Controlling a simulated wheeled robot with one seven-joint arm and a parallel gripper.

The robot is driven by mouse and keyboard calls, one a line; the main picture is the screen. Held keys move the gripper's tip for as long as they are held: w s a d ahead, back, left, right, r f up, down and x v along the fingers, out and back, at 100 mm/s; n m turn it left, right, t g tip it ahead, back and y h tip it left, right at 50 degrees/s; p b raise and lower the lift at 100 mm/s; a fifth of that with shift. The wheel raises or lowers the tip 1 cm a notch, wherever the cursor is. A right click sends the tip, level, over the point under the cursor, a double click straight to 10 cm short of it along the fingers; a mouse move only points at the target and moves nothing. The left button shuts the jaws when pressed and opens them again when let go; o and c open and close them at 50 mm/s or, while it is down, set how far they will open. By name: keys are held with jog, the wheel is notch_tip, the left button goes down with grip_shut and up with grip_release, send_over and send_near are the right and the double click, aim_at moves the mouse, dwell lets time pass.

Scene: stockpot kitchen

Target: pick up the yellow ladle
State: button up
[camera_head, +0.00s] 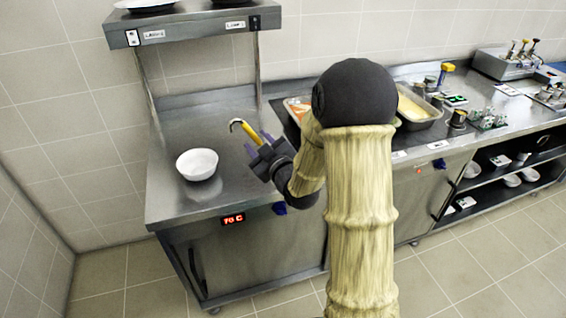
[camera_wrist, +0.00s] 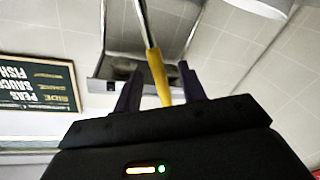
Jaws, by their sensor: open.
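The yellow ladle has a yellow handle (camera_head: 250,132) and a bare metal hooked end (camera_head: 235,123). In the head view it shows above the left counter, just beyond my gripper (camera_head: 258,149). In the wrist view the yellow handle (camera_wrist: 160,77) runs between the two dark purple fingers of my gripper (camera_wrist: 158,82), with a gap on each side. The fingers are open around the handle and not closed on it. The handle's lower end is hidden behind the gripper body. I cannot tell what supports the ladle.
A white bowl (camera_head: 197,164) stands on the steel counter (camera_head: 180,205), left of my gripper. A raised shelf (camera_head: 190,25) is behind. Food trays (camera_head: 418,108) and small containers fill the counter to the right. The counter's left part is otherwise clear.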

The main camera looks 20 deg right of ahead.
jog(key=p+x, duration=0.1)
jog(key=x, duration=0.3)
jog(key=shift+w+d+f, duration=0.15)
jog(key=shift+w, duration=0.1)
jog(key=shift+s, duration=0.1)
grip_shut()
